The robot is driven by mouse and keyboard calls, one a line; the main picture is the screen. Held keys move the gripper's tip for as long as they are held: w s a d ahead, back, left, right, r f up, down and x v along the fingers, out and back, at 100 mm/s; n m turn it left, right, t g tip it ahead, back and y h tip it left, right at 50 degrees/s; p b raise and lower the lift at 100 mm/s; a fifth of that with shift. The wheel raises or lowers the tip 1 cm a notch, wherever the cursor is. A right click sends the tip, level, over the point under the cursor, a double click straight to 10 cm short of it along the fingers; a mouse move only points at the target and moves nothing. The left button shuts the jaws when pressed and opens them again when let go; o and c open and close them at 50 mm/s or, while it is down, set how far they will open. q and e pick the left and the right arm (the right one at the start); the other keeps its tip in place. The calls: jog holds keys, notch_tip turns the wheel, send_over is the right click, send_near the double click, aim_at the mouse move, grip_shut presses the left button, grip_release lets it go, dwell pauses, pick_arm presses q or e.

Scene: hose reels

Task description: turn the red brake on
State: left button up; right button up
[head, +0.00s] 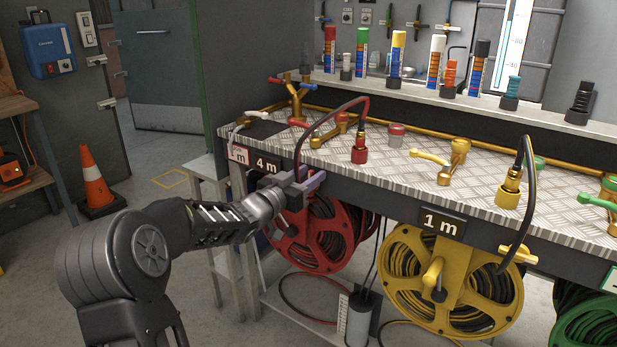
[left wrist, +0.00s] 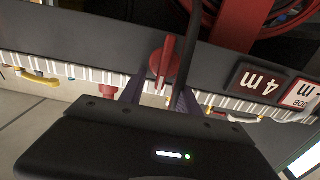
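The red brake (left wrist: 162,62) is a red wing-shaped handle on the dark front edge of the bench, beside the 4 m sign (left wrist: 262,83). My left gripper (head: 308,181) is at that edge, above the red hose reel (head: 318,236), and hides the brake in the head view. In the left wrist view, which is upside down, the fingers of my left gripper (left wrist: 158,98) are apart. The brake handle shows in line with the gap between them; I cannot tell whether they touch it. My right gripper is in neither view.
A black hose (head: 297,152) runs down close by my left gripper from the red fitting (head: 359,150) on the bench. The yellow reel (head: 455,290) with its yellow brake (head: 519,255) stands to the right. The floor at left is open around the orange cone (head: 97,185).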

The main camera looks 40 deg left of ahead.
pick_arm(q)
jog(key=c, duration=0.8)
jog(key=shift+f, duration=0.1)
grip_shut()
jog(key=shift+f, duration=0.1)
